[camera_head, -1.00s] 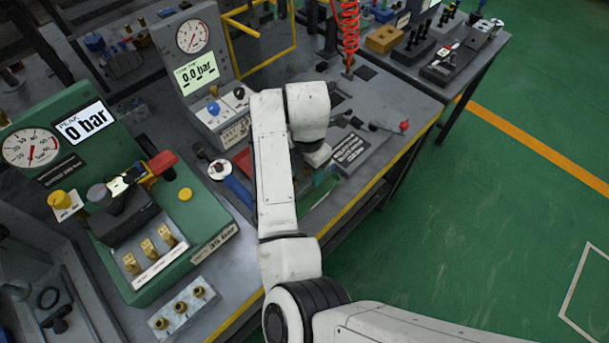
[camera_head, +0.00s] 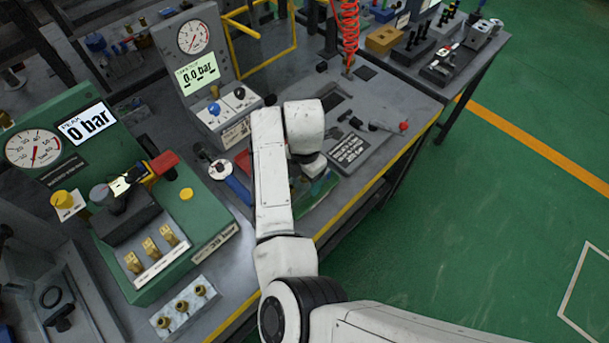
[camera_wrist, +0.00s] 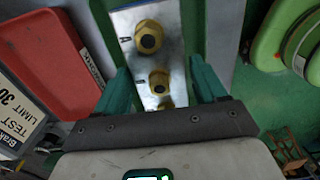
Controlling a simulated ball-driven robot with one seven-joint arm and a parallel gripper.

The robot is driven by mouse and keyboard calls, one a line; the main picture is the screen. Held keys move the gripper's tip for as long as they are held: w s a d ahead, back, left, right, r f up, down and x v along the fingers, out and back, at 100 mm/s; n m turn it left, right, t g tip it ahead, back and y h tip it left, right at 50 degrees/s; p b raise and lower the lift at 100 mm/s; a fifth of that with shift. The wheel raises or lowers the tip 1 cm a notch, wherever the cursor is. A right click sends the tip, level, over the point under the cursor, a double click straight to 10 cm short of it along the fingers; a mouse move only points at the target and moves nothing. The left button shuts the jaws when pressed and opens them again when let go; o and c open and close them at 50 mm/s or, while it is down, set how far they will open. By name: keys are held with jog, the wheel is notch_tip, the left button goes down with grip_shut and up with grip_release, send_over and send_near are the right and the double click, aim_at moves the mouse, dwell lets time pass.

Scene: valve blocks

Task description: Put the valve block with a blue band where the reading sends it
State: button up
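In the wrist view, a silvery valve block (camera_wrist: 152,62) with brass ports and dark letters lies between the two teal fingers of my gripper (camera_wrist: 161,80). The fingers flank its sides closely; I cannot tell whether they press on it. No blue band shows on the visible face. In the head view my arm hides the block and fingers. The grey test stand (camera_head: 222,65) has a display (camera_head: 197,74) reading 0.0 bar.
A red tray (camera_wrist: 50,60) lies left of the block in the wrist view, with a test limit card (camera_wrist: 18,108) beside it. A metal block with brass ports (camera_head: 184,305) lies before the green stand.

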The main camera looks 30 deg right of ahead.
jog(key=shift+o, duration=1.1)
jog(key=shift+r, duration=0.1)
notch_tip(320, 180, up, 12)
jog(key=b, duration=0.1)
jog(key=s+d+f+m+t+h, duration=0.1)
jog(key=s+d+f+m+h, duration=0.15)
jog(key=s+d+m, duration=0.45)
jog(key=s+d+f+m+h, duration=0.1)
jog(key=s+d+f+m, duration=0.35)
jog(key=d, duration=0.35)
jog(key=s+a+f+m+y, duration=0.1)
jog(key=s+a+f+m, duration=0.2)
jog(key=s, duration=0.6)
jog(key=s+a+f+m+y, duration=0.2)
jog(key=s+a+f+m, duration=0.1)
jog(key=s+m, duration=0.4)
jog(key=shift+s+a+m, duration=0.35)
jog(key=shift+s+a, duration=0.3)
jog(key=shift+s, duration=0.4)
